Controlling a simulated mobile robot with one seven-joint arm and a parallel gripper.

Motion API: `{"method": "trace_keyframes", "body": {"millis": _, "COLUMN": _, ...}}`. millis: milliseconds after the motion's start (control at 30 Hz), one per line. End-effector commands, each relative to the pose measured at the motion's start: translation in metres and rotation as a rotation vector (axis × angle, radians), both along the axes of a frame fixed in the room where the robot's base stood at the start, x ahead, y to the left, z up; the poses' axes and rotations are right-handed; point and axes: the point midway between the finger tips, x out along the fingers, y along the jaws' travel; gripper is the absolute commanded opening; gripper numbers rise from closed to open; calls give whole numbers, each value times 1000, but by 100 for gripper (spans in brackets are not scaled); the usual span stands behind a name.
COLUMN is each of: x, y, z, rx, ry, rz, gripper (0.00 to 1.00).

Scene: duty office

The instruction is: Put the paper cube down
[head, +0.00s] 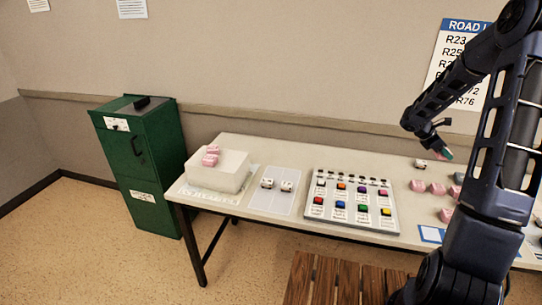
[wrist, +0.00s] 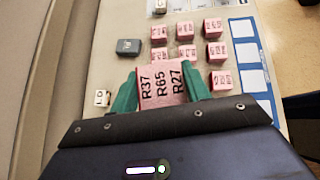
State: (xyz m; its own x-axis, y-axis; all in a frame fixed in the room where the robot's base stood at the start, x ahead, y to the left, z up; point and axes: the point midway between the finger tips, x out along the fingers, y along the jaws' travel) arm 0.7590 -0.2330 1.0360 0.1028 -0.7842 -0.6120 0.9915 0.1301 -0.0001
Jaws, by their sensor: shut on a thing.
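My gripper (wrist: 162,84) is shut on a pink paper cube (wrist: 161,88), one teal finger on each side. The cube's face towards the wrist camera reads R37, R65 and R27. In the head view my gripper (head: 440,154) is over the right part of the table, and the cube is mostly hidden. Several other pink cubes (wrist: 186,30) stand in loose rows beyond it in the wrist view. They also show on the table in the head view (head: 437,188), partly behind my arm. I cannot tell the height of the held cube above the table.
A dark grey block (wrist: 128,46) and a small white cube (wrist: 102,98) lie left of the pink cubes. A blue strip with white squares (wrist: 250,58) runs along the right. A board of coloured blocks (head: 352,203), a whitish box (head: 217,178) and a green cabinet (head: 140,160) are further left.

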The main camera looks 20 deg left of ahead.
Motion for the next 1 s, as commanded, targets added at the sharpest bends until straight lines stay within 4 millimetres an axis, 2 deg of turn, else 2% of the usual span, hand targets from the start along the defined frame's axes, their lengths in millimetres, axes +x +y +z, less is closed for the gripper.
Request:
{"method": "trace_keyframes", "body": {"millis": 33, "x": 11, "y": 19, "z": 1, "rx": 2, "ry": 0, "rz": 35, "gripper": 24}}
{"method": "trace_keyframes", "body": {"millis": 200, "x": 42, "y": 75, "z": 9, "rx": 7, "ry": -1, "rz": 140, "gripper": 24}}
{"method": "trace_keyframes", "body": {"millis": 500, "x": 82, "y": 184, "z": 21, "rx": 13, "ry": 3, "rz": 327, "gripper": 24}}
{"method": "trace_keyframes", "body": {"millis": 767, "x": 101, "y": 287, "z": 32, "rx": 17, "ry": 5, "rz": 489, "gripper": 24}}
{"method": "trace_keyframes", "body": {"millis": 1000, "x": 104, "y": 385, "z": 44, "rx": 19, "ry": 5, "rz": 639, "gripper": 24}}
